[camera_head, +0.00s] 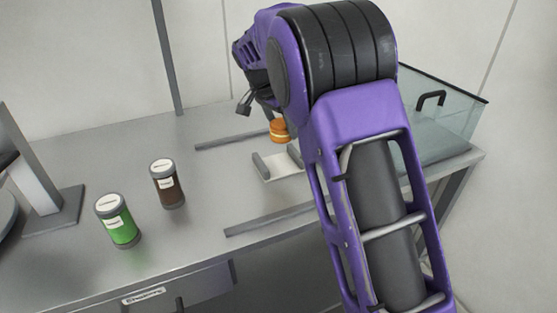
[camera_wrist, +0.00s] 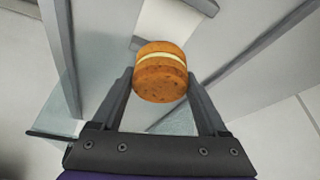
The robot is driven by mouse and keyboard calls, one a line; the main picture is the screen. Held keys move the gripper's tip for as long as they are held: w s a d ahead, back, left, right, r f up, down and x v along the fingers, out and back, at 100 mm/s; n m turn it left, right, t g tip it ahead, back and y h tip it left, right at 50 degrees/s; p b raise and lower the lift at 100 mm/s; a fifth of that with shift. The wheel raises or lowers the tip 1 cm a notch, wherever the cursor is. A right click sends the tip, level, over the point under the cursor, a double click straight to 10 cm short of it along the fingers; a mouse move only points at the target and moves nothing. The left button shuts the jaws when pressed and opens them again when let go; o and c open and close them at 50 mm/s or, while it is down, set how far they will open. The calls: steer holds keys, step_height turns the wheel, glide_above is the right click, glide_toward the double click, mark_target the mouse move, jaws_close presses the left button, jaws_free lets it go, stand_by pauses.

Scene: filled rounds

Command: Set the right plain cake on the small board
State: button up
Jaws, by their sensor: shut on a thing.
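A round golden-brown cake (camera_wrist: 160,80) with a pale cream layer is between the fingers of my gripper (camera_wrist: 160,76) in the wrist view. My gripper is shut on its sides. The cake (camera_head: 279,130) also shows in the head view, just beyond the small board; my arm hides much of the gripper there. The small board (camera_head: 274,168) is pale, with raised grey ends, on the metal table. In the wrist view part of the pale board (camera_wrist: 166,27) shows beyond the cake, and I see nothing on it. The cake's exact height above the board is unclear.
A green-filled jar (camera_head: 120,228) and a dark brown-filled jar (camera_head: 169,190) stand on the table (camera_head: 215,185) to the left. Grey rails run behind and in front of the board. A clear glass case (camera_head: 445,115) with a black handle stands at the right.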

mark_target(271, 135)
steer(key=shift+w+a+r, duration=0.1)
steer(key=shift+w+a, duration=0.2)
steer(key=shift+w, duration=0.05)
step_height(271, 135, down, 10)
steer(key=shift+r+b, duration=0.2)
steer(key=shift+b, duration=0.35)
steer(key=shift+f, duration=0.25)
steer(key=o, duration=0.8)
steer(key=shift+r, duration=0.1)
steer(key=shift+c, duration=0.2)
steer(key=shift+r, duration=0.15)
steer(key=p+v, duration=0.1)
steer(key=v, duration=1.1)
steer(key=shift+w+r, duration=0.1)
steer(key=shift+w, duration=0.05)
